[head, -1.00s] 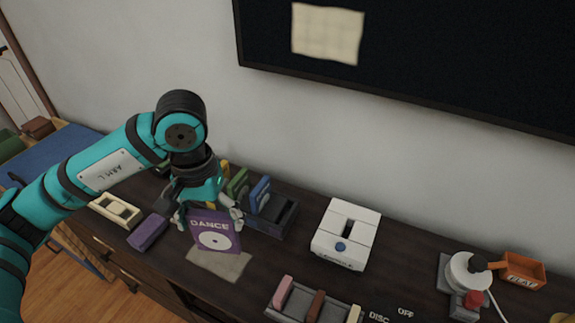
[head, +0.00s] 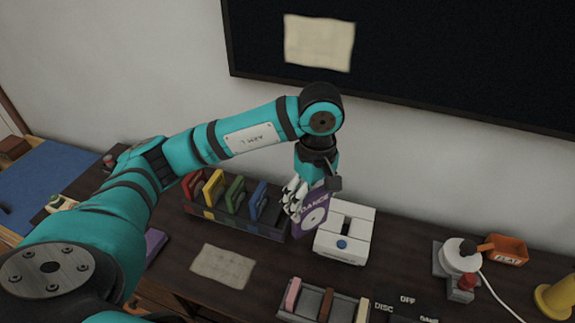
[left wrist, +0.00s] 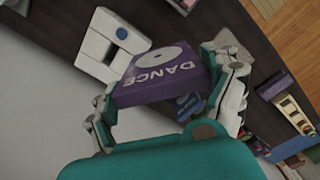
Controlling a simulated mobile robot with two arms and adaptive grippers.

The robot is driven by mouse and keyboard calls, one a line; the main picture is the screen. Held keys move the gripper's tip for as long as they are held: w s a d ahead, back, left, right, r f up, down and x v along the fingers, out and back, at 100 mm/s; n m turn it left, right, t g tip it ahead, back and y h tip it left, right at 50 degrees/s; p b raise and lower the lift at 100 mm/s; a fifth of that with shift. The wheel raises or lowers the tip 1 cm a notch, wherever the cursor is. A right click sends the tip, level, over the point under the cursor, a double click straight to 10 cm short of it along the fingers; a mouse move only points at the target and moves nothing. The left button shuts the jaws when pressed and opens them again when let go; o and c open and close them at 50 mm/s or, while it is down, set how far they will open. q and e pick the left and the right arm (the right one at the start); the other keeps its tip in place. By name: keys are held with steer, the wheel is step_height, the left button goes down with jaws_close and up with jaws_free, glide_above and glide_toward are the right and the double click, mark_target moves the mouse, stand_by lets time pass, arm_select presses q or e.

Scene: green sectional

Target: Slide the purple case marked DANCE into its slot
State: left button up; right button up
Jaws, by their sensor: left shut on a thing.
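The purple case marked DANCE (head: 311,218) is in my left gripper (head: 305,200), which is shut on it. The case hangs tilted beside the white slotted box (head: 346,246), overlapping its left edge in the head view. In the left wrist view the case (left wrist: 165,78) lies between the two fingers, its DANCE label readable, with the white box (left wrist: 108,45) beyond it. A dark rack (head: 228,222) holds red, yellow, green and blue cases in a row; its right end is partly hidden by my gripper and the case. I cannot tell whether the case touches anything. My right gripper is out of view.
A paper sheet (head: 223,266) lies on the dark cabinet top in front of the rack. A grey tray with pink, brown and cream pieces (head: 321,302) is at the front.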

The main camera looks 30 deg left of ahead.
arm_select(q)
steer(key=w+a+f+m+p, duration=0.2)
steer(key=a+m, duration=0.4)
steer(key=m, duration=0.8)
steer(key=w+a+f+m+p, duration=0.2)
steer(key=w+a+m+p, duration=0.3)
steer(key=m, duration=0.9)
steer(key=shift+a+f+m+p, duration=0.35)
steer(key=shift+a+p, duration=0.2)
steer(key=shift+p, duration=0.55)
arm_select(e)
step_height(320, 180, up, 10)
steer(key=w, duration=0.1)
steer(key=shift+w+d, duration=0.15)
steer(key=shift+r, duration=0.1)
arm_select(q)
steer(key=shift+s, duration=0.1)
step_height(320, 180, down, 6)
steer(key=b, duration=0.3)
steer(key=shift+r+b, duration=0.1)
steer(key=shift+b, duration=0.3)
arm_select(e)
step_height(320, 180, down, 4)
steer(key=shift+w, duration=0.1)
